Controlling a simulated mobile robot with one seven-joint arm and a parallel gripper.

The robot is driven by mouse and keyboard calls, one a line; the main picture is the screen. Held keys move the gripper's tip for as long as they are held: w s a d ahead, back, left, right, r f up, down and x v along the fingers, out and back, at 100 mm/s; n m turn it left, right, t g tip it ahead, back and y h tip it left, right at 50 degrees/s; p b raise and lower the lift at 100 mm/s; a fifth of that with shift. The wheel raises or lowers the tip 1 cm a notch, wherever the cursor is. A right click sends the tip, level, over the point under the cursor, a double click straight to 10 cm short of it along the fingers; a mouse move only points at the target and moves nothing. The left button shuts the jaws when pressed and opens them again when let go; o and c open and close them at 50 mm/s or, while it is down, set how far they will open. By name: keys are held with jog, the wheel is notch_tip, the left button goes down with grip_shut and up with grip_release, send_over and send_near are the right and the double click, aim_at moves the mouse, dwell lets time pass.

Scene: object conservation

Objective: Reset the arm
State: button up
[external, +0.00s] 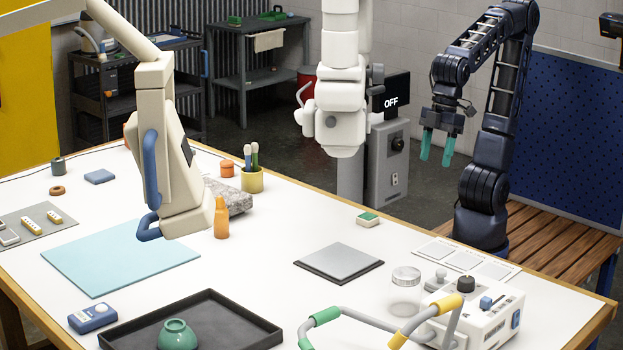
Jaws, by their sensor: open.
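My gripper (436,146) has two teal fingers and hangs at the end of the dark blue jointed arm (487,185) at the right. The fingers point down, stand apart and have nothing between them. The arm rises from its base beyond the far right edge of the table, folds over at the top and comes down to the gripper. The gripper hangs beyond the white table (330,215), clear of the things on it.
A beige arm-like fixture (180,150) hangs over the table's left side; a white one (340,100) hangs behind.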

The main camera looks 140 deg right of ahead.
jog(key=s+d+f, duration=0.2)
jog(key=s, duration=0.3)
jog(key=s+d+f+n+t, duration=0.1)
jog(key=s+d+f, duration=0.1)
jog(key=s, duration=0.3)
jog(key=shift+s+d+n, duration=0.15)
jog(key=shift+d+n, duration=0.15)
jog(key=shift+d, duration=0.5)
